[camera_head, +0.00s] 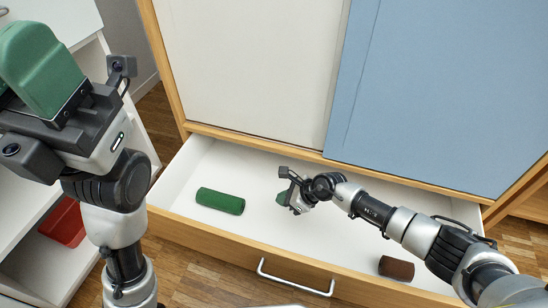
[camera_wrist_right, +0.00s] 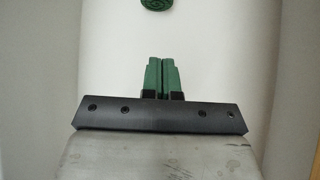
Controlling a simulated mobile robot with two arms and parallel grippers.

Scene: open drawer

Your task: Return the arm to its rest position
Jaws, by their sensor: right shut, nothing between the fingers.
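My right arm reaches in from the lower right over an open white drawer (camera_head: 240,164) with a wooden front. My right gripper (camera_head: 283,198) hangs over the middle of the drawer, apart from the things in it. In the right wrist view its green fingers (camera_wrist_right: 160,77) are together with nothing between them. My left arm is raised at the left, and its green gripper (camera_head: 42,68) is close to the camera. Its fingertips cannot be made out clearly.
A green cylinder (camera_head: 220,201) lies in the drawer left of my right gripper; its end shows in the wrist view (camera_wrist_right: 155,4). A brown cylinder (camera_head: 396,268) lies below my right forearm. A metal handle (camera_head: 296,280) sticks out in front. White shelves with a red bin (camera_head: 64,224) stand left.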

